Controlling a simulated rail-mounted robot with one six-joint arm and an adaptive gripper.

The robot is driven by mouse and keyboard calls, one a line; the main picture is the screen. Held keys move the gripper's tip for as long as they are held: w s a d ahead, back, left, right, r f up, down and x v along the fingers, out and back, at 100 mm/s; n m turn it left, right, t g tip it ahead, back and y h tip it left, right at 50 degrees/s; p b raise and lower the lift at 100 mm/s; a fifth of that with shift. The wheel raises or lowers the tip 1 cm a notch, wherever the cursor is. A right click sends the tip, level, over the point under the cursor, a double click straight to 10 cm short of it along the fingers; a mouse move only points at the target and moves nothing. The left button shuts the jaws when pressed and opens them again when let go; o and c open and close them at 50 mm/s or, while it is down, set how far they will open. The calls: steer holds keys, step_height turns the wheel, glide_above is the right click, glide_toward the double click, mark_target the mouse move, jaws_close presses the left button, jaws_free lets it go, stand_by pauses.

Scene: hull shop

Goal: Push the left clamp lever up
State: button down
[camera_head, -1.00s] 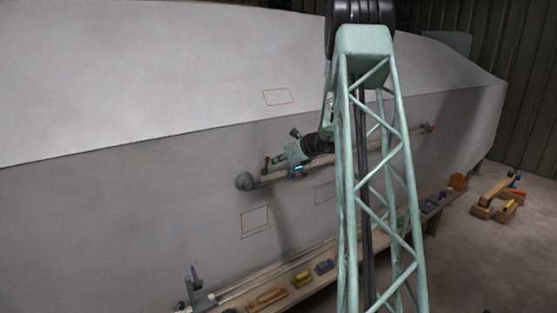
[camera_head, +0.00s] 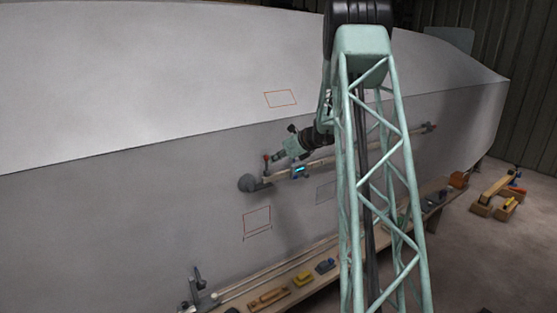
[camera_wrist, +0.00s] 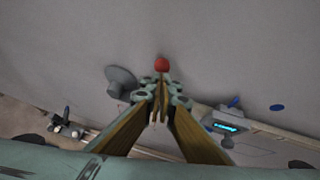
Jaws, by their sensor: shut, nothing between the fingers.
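The left clamp lever shows as a small red ball knob (camera_head: 266,157) above the left end of a wooden batten (camera_head: 318,162) on the hull side. In the wrist view the red knob (camera_wrist: 161,64) is just beyond my fingertips; its stem is hidden behind them. A grey round suction pad (camera_head: 250,183) is at the batten's left end and also shows in the wrist view (camera_wrist: 121,80). My gripper (camera_head: 277,157) is shut and empty, just right of the knob. In the wrist view my fingertips (camera_wrist: 160,90) are together; I cannot tell whether they touch the lever.
A device with a lit cyan display (camera_head: 298,171) sits on the batten, right of the lever. The red knob (camera_head: 433,125) of another clamp is at the far right end. A bench (camera_head: 330,280) with several tools runs below.

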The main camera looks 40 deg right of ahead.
steer(key=shift+w+d+r, duration=0.1)
steer(key=shift+w+r, duration=0.2)
steer(key=shift+w, duration=0.35)
steer(key=shift+w+d+r, duration=0.1)
steer(key=shift+w+r, duration=0.2)
steer(key=shift+w, duration=0.3)
steer(key=shift+s, duration=0.1)
steer(key=w+r+b+v, duration=0.1)
steer(key=b+v, duration=0.1)
steer(key=v, duration=1.1)
steer(key=shift+d+r, duration=0.2)
steer(key=shift+w, duration=0.1)
stand_by(0.6)
